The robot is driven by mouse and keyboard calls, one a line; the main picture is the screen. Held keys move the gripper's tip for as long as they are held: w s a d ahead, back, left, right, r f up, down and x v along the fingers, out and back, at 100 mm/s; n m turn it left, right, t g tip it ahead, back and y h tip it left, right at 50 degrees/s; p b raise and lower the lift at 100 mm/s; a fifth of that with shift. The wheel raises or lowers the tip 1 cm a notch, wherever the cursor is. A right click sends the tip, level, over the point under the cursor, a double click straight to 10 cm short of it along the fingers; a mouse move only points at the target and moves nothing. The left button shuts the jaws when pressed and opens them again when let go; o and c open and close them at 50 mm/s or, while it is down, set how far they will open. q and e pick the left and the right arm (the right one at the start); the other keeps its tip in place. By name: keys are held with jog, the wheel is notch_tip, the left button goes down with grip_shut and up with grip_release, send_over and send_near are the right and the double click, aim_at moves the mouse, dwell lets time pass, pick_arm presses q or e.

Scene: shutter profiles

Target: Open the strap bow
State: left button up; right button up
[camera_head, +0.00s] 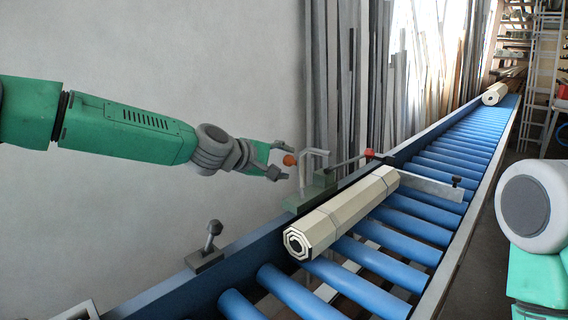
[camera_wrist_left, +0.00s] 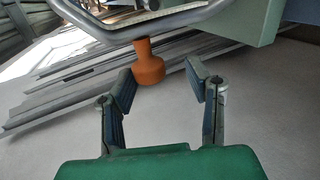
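The strap bow (camera_head: 316,155) is a grey bent tube on a green block at the left rail of the conveyor. It has an orange knob (camera_head: 289,160), which also shows in the left wrist view (camera_wrist_left: 148,68). My left gripper (camera_head: 281,160) is open and close to the knob. In the left wrist view its two fingers (camera_wrist_left: 160,88) are spread, with the knob just beyond their tips, nearer the left finger; no grip shows. Part of my right arm shows at the right edge; its gripper is out of view.
A cream profile bundle (camera_head: 345,212) lies on the blue rollers (camera_head: 375,262) beside the bow. A lever with a red knob (camera_head: 369,153) stands behind it, and a grey crossbar (camera_head: 430,185) spans the rollers. A dark-knobbed post (camera_head: 211,240) stands on the near left rail.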

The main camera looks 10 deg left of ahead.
pick_arm(q)
notch_tip(320, 180, up, 10)
jog(key=shift+a, duration=0.15)
dwell(0.4)
